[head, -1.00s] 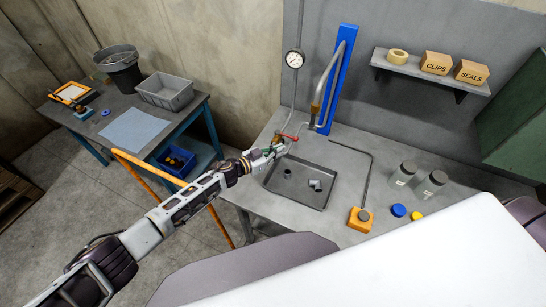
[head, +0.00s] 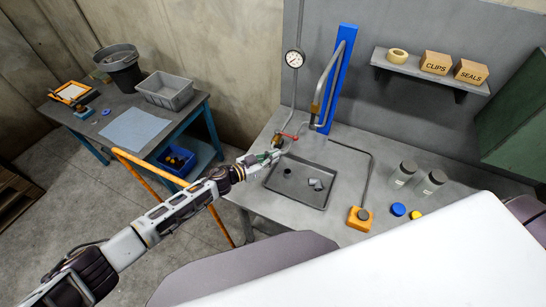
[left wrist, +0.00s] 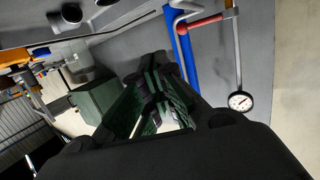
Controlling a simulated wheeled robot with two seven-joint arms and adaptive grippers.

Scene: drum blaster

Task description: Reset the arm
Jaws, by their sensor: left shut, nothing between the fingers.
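My left arm (head: 175,212) reaches in from the lower left in the head view. Its gripper (head: 274,155) is near the left rim of the grey tray on the bench, just below the red-handled valve (head: 287,136). In the left wrist view the gripper (left wrist: 158,92) shows dark green fingers close together, shut with nothing between them. The red handle also shows in the left wrist view (left wrist: 200,23), apart from the fingers. My right gripper is in neither view.
The grey tray (head: 270,188) holds small fittings. A blue post (head: 343,70) with a bent pipe, a pressure gauge (head: 293,59), an orange block (head: 359,221) and two jars (head: 402,174) stand around it. An orange rail (head: 160,165) runs beside my left arm.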

